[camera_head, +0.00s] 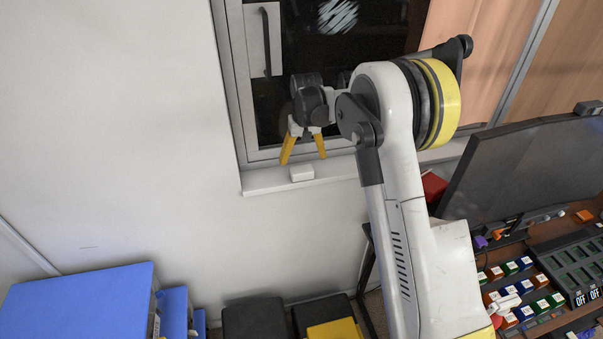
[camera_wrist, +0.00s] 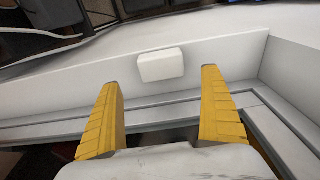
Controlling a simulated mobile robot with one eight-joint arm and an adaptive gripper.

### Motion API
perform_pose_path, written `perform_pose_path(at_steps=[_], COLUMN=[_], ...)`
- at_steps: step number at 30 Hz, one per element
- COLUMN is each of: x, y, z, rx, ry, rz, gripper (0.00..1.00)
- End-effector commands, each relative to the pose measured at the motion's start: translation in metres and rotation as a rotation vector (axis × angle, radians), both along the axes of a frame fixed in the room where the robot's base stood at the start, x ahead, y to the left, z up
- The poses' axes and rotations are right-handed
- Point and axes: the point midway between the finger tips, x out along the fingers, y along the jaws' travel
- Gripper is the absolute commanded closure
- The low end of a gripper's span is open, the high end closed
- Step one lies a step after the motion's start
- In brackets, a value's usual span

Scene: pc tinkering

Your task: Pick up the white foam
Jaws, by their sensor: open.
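The white foam (camera_head: 302,173) is a small white block on the window sill, near the sill's front edge. It also shows in the wrist view (camera_wrist: 161,65), ahead of my fingers and roughly midway between their lines. My gripper (camera_head: 303,158) has two yellow fingers pointing down, spread apart and empty, just above and behind the foam in the head view. In the wrist view my gripper (camera_wrist: 160,85) is open with bare sill between the fingers. The foam is not touched by either finger there.
The window frame (camera_head: 235,85) rises behind the sill (camera_head: 262,182). A monitor (camera_head: 525,165) and a desk with several colored blocks (camera_head: 520,290) stand at the right. Blue boxes (camera_head: 80,300) are at the lower left. The white wall below the sill is bare.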

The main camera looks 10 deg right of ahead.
Motion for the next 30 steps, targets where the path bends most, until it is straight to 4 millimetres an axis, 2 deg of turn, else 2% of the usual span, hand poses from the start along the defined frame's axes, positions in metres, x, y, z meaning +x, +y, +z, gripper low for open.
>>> perform_pose_path(at_steps=[5, 13, 20, 21, 25, 26, 30], x=[0.000, 0.000, 0.001, 0.001, 0.001, 0.001, 0.001], y=[0.001, 0.004, 0.004, 0.004, 0.004, 0.004, 0.004], z=[-0.015, -0.055, -0.059, -0.059, -0.059, -0.059, -0.059], rx=[0.000, 0.000, 0.000, 0.000, 0.000, 0.000, 0.000], ry=[0.000, -0.001, -0.001, -0.001, -0.001, -0.001, -0.001], rz=[0.000, 0.000, 0.000, 0.000, 0.000, 0.000, 0.000], gripper=[0.07, 0.07, 0.07, 0.10, 0.50, 0.54, 0.55])
